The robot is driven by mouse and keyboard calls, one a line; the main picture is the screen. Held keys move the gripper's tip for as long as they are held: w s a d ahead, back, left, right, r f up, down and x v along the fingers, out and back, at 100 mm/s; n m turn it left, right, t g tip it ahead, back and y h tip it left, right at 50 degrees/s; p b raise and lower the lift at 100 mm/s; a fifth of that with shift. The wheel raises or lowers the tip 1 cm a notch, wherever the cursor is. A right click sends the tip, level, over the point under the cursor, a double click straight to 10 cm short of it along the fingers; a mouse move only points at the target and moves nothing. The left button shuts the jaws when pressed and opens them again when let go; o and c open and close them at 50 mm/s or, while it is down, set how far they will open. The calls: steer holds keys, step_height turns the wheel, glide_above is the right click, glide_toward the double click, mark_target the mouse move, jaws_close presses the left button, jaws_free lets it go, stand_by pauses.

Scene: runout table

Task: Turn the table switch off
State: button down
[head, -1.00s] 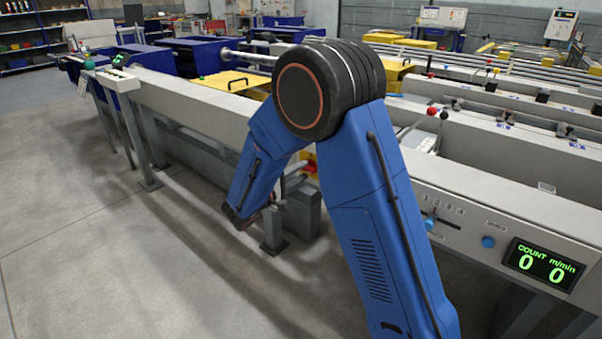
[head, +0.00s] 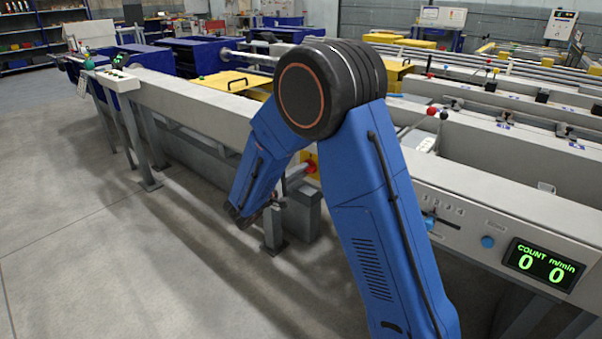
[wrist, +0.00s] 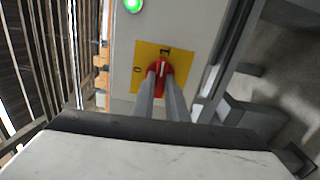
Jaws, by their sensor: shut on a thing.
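The table switch is a red rotary knob (wrist: 162,68) on a square yellow plate (wrist: 183,57) in the wrist view. Its pale line stands nearly upright in the picture, towards a mark at the plate's top edge. Another mark, like a 0, is at the plate's left. My gripper (wrist: 161,78) is shut on the knob, one finger on each side, hiding its lower part. In the head view the red knob (head: 311,168) shows small beside my arm, on the table's near side; the fingers are mostly hidden there.
A green lamp (wrist: 133,5) is lit above the plate. The count display (head: 543,265) shows zeros at the right. The floor at left is clear.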

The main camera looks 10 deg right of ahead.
steer(key=shift+f+n, duration=0.1)
steer(key=shift+n, duration=8.6)
steer(key=c, duration=1.8)
jaws_free()
steer(key=shift+o, duration=0.2)
steer(key=shift+a, duration=0.15)
steer(key=v, duration=1.7)
steer(key=shift+s, duration=0.15)
